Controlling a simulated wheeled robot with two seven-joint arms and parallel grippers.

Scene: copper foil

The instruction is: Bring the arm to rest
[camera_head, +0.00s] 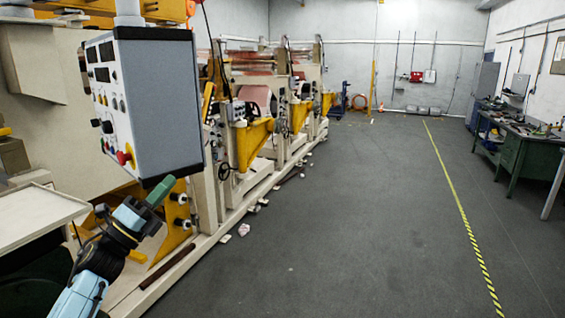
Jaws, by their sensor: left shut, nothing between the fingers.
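My left arm comes in from the bottom left, with a light blue link, a black wrist and a grey gripper body. My left gripper (160,190) has green fingertips, shut and empty, pointing up and to the right. In the picture the fingertips lie just below the lower edge of the grey control box (160,100). I cannot tell whether they touch it. The box's narrow left face carries displays, knobs and a red button (124,157). My right gripper is not in view.
A long cream and yellow machine (254,140) with copper-coloured rolls runs back along the left. A pale tray (35,215) is left of my arm. The dark floor (350,220) is open in the middle, with a yellow striped line (455,190). A green workbench (525,150) stands right.

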